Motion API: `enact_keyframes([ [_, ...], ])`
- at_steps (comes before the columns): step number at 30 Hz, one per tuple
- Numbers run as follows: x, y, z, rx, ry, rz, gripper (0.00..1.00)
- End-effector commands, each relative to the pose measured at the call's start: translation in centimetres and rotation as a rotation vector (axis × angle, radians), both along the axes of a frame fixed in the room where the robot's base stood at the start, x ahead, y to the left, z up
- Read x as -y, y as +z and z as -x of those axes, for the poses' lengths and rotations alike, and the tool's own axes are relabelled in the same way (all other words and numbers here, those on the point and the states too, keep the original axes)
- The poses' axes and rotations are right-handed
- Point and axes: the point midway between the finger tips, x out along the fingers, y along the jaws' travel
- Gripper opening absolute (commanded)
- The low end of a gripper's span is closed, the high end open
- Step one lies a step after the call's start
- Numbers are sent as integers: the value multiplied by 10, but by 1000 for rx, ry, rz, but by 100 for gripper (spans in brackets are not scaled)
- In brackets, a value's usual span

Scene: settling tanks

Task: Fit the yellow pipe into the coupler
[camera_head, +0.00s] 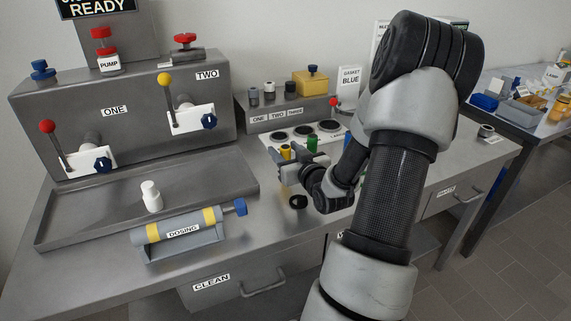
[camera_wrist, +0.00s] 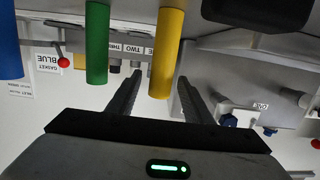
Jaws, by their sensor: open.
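The yellow pipe (camera_head: 285,152) stands upright near the middle of the bench, with my gripper (camera_head: 280,168) right beside it. In the wrist view, the yellow pipe (camera_wrist: 168,50) runs between the two spread fingers of my gripper (camera_wrist: 160,82). The fingers are open, and I cannot tell whether either one touches the pipe. A grey cylinder with yellow bands labelled DOSING (camera_head: 178,229) lies in a cradle at the bench front. I cannot tell for certain which part is the coupler.
A green pipe (camera_wrist: 97,45) stands close to the yellow one, and a blue pipe (camera_wrist: 9,45) is farther left in the wrist view. A white bottle (camera_head: 151,196) stands in the shallow tray (camera_head: 215,190).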

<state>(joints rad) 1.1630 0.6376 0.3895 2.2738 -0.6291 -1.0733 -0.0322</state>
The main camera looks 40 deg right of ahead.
Motion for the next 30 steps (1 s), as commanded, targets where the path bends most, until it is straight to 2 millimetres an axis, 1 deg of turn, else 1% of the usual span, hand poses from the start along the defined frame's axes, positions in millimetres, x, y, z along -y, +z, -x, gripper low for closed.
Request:
enact_keyframes([
  [5, 0, 0, 0, 0, 0, 0, 46],
  [8, 0, 0, 0, 0, 0, 0, 31],
  [12, 0, 0, 0, 0, 0, 0, 8],
  [13, 0, 0, 0, 0, 0, 0, 2],
  [14, 0, 0, 0, 0, 0, 0, 0],
  [20, 0, 1, 0, 1, 0, 1, 0],
  [23, 0, 9, 0, 1, 0, 2, 0],
  [26, 0, 26, 0, 1, 1, 4, 0],
  [30, 0, 57, 0, 2, 1, 6, 0],
])
